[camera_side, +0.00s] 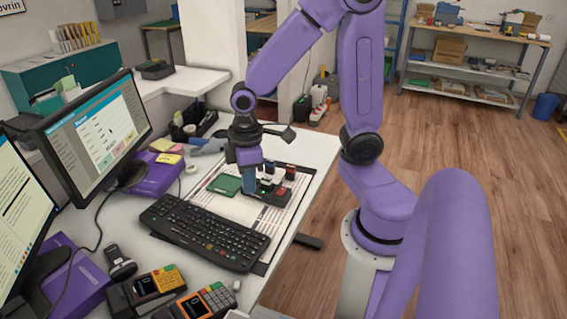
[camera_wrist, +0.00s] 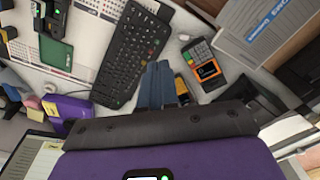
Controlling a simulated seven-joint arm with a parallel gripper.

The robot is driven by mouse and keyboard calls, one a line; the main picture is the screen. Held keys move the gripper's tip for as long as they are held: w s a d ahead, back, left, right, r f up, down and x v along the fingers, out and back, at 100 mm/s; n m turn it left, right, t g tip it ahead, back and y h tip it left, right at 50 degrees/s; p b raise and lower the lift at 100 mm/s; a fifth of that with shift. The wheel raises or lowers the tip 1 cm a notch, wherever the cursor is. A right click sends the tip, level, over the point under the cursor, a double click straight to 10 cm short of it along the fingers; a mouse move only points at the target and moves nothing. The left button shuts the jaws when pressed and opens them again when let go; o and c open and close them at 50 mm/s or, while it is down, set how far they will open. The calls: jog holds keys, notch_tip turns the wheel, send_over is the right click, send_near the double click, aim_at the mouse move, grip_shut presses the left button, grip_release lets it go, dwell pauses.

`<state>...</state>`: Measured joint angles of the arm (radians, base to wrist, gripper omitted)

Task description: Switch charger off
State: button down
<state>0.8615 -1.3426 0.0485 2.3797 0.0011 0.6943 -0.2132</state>
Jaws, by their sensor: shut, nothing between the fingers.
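The charger (camera_side: 268,199) lies on a printed sheet on the counter in the side view, with several dark and red blocks on it and a small green light lit. In the wrist view the charger (camera_wrist: 41,23) is at the top left, partly cut off by the edge, also with a green glow. My gripper (camera_side: 249,190) points down beside the charger's left end, shut and empty; I cannot tell if it touches. In the wrist view my gripper (camera_wrist: 158,66) shows as blue-grey fingers held together. I cannot make out the switch itself.
A green flat box (camera_side: 225,184) lies just left of the charger. A black keyboard (camera_side: 205,232) is in front. Two card terminals (camera_side: 157,284) (camera_side: 207,302), monitors (camera_side: 97,128) and purple boxes (camera_side: 152,176) fill the left side. The counter edge is close on the right.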

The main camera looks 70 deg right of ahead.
jog(key=w+d+f+m, duration=0.3)
jog(key=w+d+f, duration=0.1)
jog(key=w+d, duration=0.25)
jog(key=m, duration=0.5)
send_over(283, 188)
notch_tip(283, 188, down, 11)
jog(key=shift+d+f, duration=0.2)
jog(key=shift+f, duration=2.95)
jog(key=shift+f, duration=0.65)
jog(key=shift+r, duration=1.8)
